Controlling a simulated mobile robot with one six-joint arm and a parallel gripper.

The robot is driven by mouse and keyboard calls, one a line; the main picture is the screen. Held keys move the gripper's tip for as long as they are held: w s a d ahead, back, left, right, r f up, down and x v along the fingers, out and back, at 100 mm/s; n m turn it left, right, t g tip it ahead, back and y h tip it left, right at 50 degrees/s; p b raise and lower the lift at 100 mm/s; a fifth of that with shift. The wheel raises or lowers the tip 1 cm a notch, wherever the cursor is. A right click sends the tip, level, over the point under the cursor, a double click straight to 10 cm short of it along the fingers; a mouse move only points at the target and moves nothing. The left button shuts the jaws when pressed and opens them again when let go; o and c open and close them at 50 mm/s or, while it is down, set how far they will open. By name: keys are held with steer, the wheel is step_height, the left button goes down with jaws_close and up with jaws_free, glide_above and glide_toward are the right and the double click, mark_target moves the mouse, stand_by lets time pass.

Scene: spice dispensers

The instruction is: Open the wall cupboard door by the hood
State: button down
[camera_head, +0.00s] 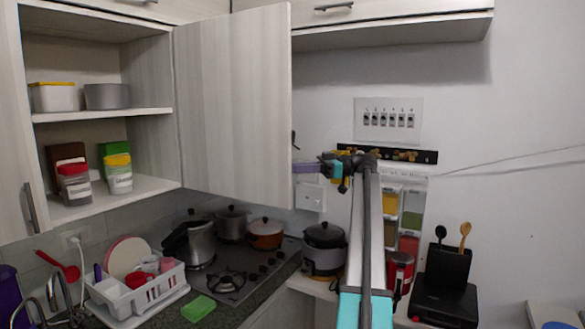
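The wall cupboard (140,115) at the upper left stands open, with its shelves showing. Its pale wood-grain door (235,105) is swung out wide, its inner face turned toward the camera. A small dark piece, perhaps the door's handle (294,141), shows just past the door's right edge. My gripper (306,167) is beside that right edge, below the dark piece, with my arm coming up from the bottom of the picture. Part of the gripper may be hidden behind the door. I cannot tell whether it touches the door or whether its fingers are open or shut.
Jars and containers stand on the cupboard shelves (150,112). Below are a stove (235,282) with pots and a white dish rack (135,300). Spice dispensers (411,222) hang on the wall right of my arm. The wall farther right is mostly bare.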

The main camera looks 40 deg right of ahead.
steer(key=shift+w+a+r, duration=0.2)
steer(key=shift+w+r, duration=0.1)
steer(key=shift+r, duration=0.15)
steer(key=c, duration=2.1)
jaws_free()
steer(key=shift+w, duration=0.1)
steer(key=shift+o, duration=1.2)
steer(key=shift+w+a+f, duration=0.1)
steer(key=shift+w+a, duration=0.1)
steer(key=shift+s, duration=0.1)
steer(key=shift+d, duration=0.1)
steer(key=shift+d, duration=0.15)
